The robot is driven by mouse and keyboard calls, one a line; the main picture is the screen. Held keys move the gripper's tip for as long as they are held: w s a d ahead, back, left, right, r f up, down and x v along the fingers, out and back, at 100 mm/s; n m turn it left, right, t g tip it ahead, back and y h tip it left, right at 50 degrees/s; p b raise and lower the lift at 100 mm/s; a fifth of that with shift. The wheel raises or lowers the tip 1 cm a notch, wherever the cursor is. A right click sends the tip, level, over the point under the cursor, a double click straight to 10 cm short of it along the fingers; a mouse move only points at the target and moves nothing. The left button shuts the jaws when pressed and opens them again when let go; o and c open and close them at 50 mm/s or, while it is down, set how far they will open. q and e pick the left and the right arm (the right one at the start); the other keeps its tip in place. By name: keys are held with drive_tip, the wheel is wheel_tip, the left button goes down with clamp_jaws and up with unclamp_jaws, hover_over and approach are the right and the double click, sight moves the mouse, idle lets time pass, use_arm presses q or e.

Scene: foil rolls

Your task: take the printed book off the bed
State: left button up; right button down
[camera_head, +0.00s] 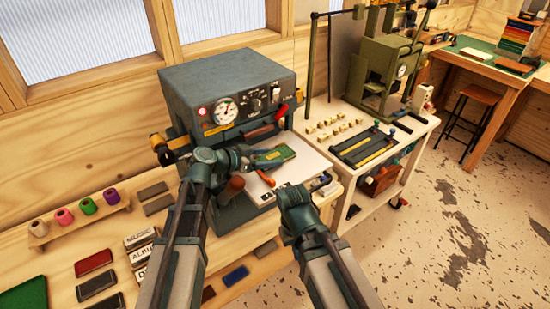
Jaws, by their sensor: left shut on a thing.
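The printed book (275,154), green with gold marks on its cover, is over the pale bed (305,164) at the front of the grey foil press (232,88). My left gripper (253,157) reaches in from the left and is shut on the book's near left edge. I cannot tell whether the book still touches the bed. My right gripper (291,194) is lower, just in front of the bed and apart from the book. Its fingers are not clear enough to show whether they are open.
Foil rolls (88,206) stand on a wooden rack at the left. Small dark books (93,262) and lettered blocks (140,255) lie on the bench. A white cart (345,120) with a green press stands close on the right. An orange-red handle (265,178) sits near the bed.

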sight(268, 159)
use_arm(q)
drive_tip(key=shift+c, duration=1.3)
drive_tip(key=shift+r, duration=0.1)
wheel_tip(268, 159, up, 10)
drive_tip(key=p, duration=1)
